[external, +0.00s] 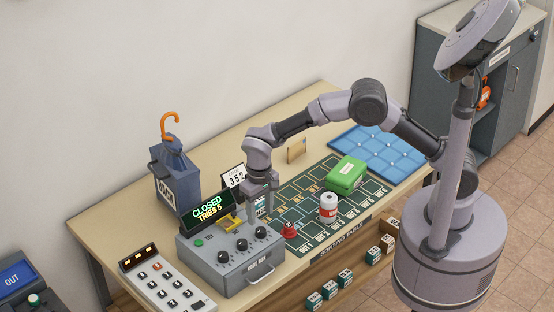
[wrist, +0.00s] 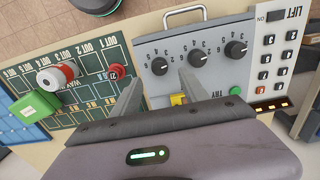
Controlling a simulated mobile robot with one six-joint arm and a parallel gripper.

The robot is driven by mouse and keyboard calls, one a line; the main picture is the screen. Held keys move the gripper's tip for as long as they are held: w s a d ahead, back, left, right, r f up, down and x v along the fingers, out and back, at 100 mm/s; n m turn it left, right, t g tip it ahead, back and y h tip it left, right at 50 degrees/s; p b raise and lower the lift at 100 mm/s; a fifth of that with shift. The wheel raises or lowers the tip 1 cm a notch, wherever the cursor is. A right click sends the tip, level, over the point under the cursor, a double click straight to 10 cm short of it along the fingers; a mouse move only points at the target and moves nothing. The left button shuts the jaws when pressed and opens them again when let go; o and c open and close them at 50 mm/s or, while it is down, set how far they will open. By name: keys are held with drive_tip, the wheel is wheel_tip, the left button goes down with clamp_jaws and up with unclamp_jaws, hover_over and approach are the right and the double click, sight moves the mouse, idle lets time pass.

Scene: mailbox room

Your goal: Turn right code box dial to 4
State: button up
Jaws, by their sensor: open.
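The grey code box (external: 222,278) stands on the table with a row of three black dials on its sloped face. Its right dial (external: 260,232) is the one nearest the sorting mat. In the wrist view this dial (wrist: 160,67) is the leftmost, with small digits around it. My gripper (external: 262,214) is open and points down above the box's right end. In the wrist view my gripper's fingers (wrist: 160,78) appear on either side of the right dial, and I cannot tell whether they touch it. The dial's pointer setting is too small to read. The display (external: 207,210) reads CLOSED, TRIES 5.
A yellow lever (external: 230,220) and a green button (external: 198,242) sit on the box near the dials. A card reading 352 (external: 234,177) stands behind. A keypad (external: 167,286) is at left.

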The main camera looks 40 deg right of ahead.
sight(261, 229)
wheel_tip(261, 229, down, 7)
drive_tip(key=shift+r+b, duration=0.15)
drive_tip(key=shift+b, duration=0.3)
clamp_jaws()
